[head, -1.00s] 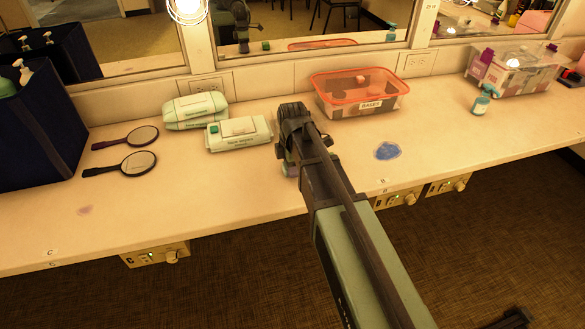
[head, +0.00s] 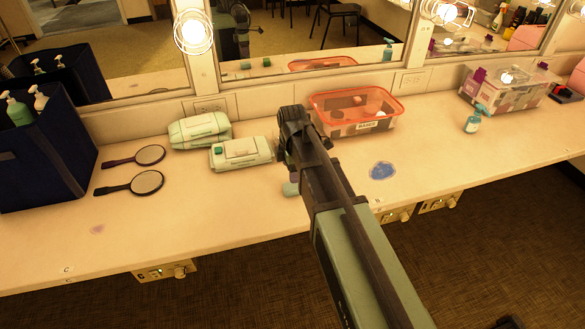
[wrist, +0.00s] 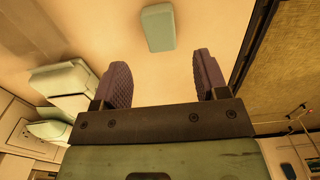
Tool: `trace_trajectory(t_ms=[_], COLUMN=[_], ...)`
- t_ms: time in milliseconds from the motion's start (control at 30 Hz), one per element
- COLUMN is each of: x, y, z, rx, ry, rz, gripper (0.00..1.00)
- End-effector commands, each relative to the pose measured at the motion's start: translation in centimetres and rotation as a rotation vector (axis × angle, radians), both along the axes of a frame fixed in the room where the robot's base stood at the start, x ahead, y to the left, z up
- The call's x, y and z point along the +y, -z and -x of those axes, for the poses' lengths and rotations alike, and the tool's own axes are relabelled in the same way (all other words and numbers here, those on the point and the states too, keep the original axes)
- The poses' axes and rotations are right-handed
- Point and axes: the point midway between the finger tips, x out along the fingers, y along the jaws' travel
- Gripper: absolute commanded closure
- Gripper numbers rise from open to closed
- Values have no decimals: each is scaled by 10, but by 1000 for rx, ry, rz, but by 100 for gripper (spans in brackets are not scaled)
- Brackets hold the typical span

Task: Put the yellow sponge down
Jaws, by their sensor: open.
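A small pale green block (wrist: 157,27), sponge-like in shape, lies on the counter in the wrist view. No yellow sponge shows in any view. My gripper (wrist: 160,62) is open, with nothing between its two purple-grey fingers. The block is just beyond the fingertips, roughly in line with the gap and apart from them. In the head view, a pale green bit (head: 291,188) shows beside my arm, probably the same block, mostly hidden. The fingers are hidden behind my wrist in that view.
Two wipes packs (head: 240,153) lie left of my arm, with two hand mirrors (head: 147,182) farther left. A red-rimmed bin (head: 353,124) stands behind. A blue stain (head: 382,170) and a spray bottle (head: 475,120) are to the right. The front left counter is clear.

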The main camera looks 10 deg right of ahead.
Motion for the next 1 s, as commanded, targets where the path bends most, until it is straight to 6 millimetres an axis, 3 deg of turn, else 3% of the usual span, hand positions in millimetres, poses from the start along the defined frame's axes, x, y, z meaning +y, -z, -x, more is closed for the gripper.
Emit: trace_trajectory(t_ms=[33, 100, 333, 400, 467, 600, 733, 833, 1000], x=[0, 0, 0, 0, 0, 0, 1, 0, 1], y=[-27, -39, -43, -42, -42, -42, -42, -42, -42], z=[0, 0, 1, 10, 27, 90, 141, 160, 163], rx=[0, 0, 0, 0, 0, 0, -1, -1, -1], ry=[0, 0, 5, 66, 201, 753, 1269, 1511, 1602], rz=[0, 0, 0, 0, 0, 0, -1, 0, 0], gripper=[33, 33, 33, 33, 33, 33, 33, 33, 33])
